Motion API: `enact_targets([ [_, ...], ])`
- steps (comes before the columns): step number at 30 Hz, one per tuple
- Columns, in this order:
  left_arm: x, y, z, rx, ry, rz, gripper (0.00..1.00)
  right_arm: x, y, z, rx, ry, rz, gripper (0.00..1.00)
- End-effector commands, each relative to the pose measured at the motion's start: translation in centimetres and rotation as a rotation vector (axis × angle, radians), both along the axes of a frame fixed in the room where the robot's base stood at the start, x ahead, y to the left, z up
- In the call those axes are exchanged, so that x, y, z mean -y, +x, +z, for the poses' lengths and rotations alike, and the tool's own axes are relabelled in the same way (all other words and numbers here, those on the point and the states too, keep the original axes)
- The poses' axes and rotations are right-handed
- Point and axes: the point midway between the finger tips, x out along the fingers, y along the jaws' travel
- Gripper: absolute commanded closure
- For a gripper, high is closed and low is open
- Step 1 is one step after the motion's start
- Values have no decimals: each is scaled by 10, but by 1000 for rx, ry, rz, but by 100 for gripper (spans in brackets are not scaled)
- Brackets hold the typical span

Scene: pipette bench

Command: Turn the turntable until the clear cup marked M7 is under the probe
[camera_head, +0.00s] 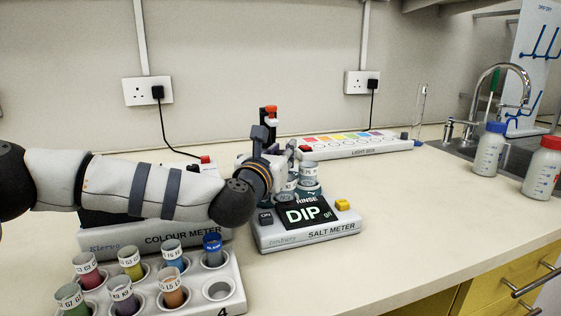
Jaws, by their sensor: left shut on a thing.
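The salt meter (325,236) stands mid-bench with a lit display (306,213) reading "DIP" and "RINSE" lettered above it. Behind the display is its turntable (309,190) with small cups, one a clear cup (309,173) at the right. Their labels are too small to read, so I cannot tell which is M7. The red-topped probe post (270,115) rises behind; the probe's tip is hidden. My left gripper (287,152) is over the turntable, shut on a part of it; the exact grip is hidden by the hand. My right gripper is not in view.
A rack (232,290) of colored cups stands front left, with one empty hole. The colour meter (205,245) is behind it, partly under my left arm. A light box (355,150) lies behind. Bottles (489,150) and a sink are at right. Bench front right is clear.

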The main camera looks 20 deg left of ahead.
Motion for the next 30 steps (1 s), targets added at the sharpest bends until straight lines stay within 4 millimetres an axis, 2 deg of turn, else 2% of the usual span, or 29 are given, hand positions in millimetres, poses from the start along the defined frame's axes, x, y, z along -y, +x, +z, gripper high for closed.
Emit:
enact_targets([
  [1, 1, -1, -5, -11, 1, -16, 100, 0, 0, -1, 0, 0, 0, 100],
  [10, 1, -2, -3, -10, 3, -25, 100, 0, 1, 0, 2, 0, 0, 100],
  [11, 1, -2, -3, -10, 3, -25, 71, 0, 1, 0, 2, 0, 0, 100],
  [12, 1, -2, -3, -10, 2, -24, 62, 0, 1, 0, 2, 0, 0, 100],
  [13, 1, -2, -3, -10, 2, -24, 58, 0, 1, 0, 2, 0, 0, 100],
  [23, 1, -7, -1, -7, 1, -25, 58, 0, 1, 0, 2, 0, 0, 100],
  [30, -2, -56, -1, -7, 1, -26, 58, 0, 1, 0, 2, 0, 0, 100],
])
